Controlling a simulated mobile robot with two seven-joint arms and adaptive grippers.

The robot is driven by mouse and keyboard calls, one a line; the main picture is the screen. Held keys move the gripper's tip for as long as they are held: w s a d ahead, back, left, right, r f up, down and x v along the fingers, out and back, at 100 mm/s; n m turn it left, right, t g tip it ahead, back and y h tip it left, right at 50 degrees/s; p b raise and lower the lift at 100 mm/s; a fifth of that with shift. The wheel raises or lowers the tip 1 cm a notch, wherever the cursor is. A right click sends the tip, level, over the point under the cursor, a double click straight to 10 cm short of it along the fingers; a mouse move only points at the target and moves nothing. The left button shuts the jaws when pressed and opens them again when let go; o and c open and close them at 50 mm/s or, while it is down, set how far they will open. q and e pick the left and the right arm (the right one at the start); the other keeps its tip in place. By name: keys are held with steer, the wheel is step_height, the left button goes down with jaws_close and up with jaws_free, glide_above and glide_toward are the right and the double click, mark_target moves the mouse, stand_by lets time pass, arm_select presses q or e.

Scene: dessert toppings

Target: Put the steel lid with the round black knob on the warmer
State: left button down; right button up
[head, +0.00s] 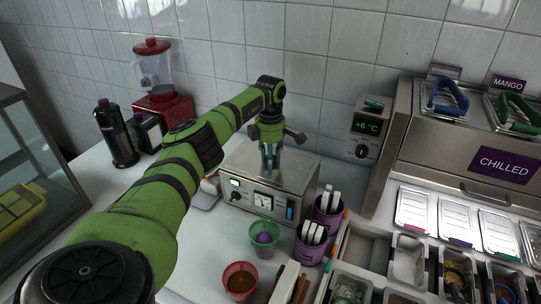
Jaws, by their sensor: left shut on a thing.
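The warmer (262,201) is a steel box on the counter, with a green-lit switch, a dial gauge and a blue label on its front. My left gripper (270,165) reaches in from the left and points down over the middle of the warmer's top. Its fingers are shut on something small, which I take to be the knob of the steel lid. The knob is hidden between the fingers. I cannot tell the lid's edge from the warmer's flat steel top, nor whether the two touch. My right gripper is not in view.
Purple cups (310,244) with white sticks stand right of the warmer. A green cup (264,239) and a red cup (240,280) stand in front. A chilled unit (470,159) and topping bins fill the right. A red blender (164,104) and dark bottles (117,136) stand back left.

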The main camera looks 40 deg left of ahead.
arm_select(q)
steer(key=shift+f, duration=0.15)
stand_by(0.7)
steer(key=c, duration=0.8)
jaws_free()
steer(key=shift+s, duration=0.1)
steer(key=shift+r+p, duration=2.7)
steer(key=shift+r, duration=0.9)
steer(key=shift+f, duration=0.1)
